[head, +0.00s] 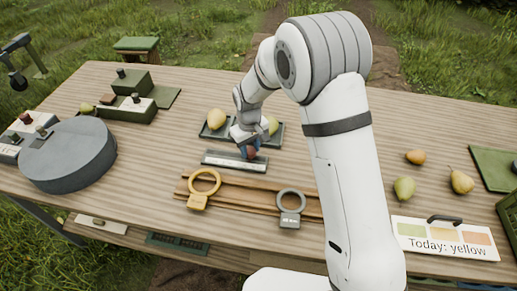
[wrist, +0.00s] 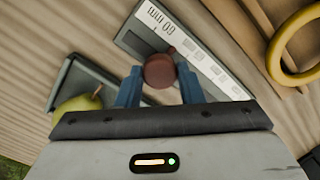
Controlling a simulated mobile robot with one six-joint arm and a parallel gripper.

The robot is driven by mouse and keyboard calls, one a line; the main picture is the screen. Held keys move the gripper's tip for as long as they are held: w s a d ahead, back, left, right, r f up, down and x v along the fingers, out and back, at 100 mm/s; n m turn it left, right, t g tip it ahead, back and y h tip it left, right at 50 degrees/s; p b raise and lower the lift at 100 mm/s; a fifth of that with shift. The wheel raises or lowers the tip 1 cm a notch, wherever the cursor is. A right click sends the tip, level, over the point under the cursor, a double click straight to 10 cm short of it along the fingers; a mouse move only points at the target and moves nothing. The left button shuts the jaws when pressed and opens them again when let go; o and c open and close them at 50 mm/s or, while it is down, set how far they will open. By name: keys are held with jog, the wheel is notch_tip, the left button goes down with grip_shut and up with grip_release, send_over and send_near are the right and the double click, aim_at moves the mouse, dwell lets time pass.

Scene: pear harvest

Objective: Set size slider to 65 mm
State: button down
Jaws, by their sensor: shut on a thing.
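The size slider is a pale strip with a scale (head: 225,161), lying near the middle of the table. In the wrist view its strip (wrist: 205,62) runs diagonally, and its upside-down label seems to read 60 mm. Its round brown knob (wrist: 159,71) sits between the blue fingers of my gripper (wrist: 160,80). My gripper is shut on the knob.
A dark tray (head: 207,133) with pears lies just behind the slider. A round grey turntable (head: 68,155) is at left. A "Today: yellow" sign (head: 445,238) lies at right.

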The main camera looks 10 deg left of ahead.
jog(key=shift+a, duration=1.15)
jog(key=c, duration=1)
grip_release()
jog(key=shift+d, duration=0.1)
jog(key=shift+o, duration=0.2)
jog(key=shift+r, duration=0.1)
notch_tip(320, 180, up, 8)
